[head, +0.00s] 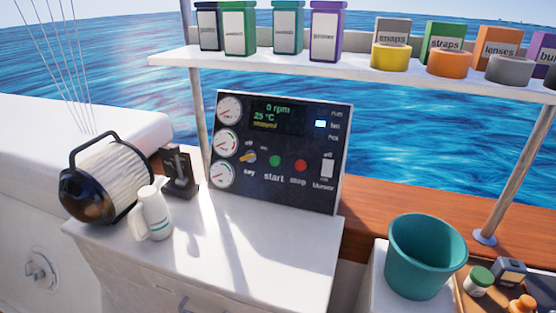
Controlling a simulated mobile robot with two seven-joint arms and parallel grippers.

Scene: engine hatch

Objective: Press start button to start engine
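The dark engine control panel (279,150) stands upright at the back of the white hatch top, tilted slightly in the picture. The green start button (275,161) sits above the word "start". The red stop button (301,166) is to its right. A yellow key switch (248,157) is to its left, marked off and on. The display (277,118) reads 0 rpm, 25 °C and a yellow line that seems to say stopped. A small blue-white light (320,124) is lit at the upper right. Neither of my grippers is in view.
A shelf (300,66) with boxes runs above the panel. A teal bucket (425,256) stands right. The space before the panel is clear.

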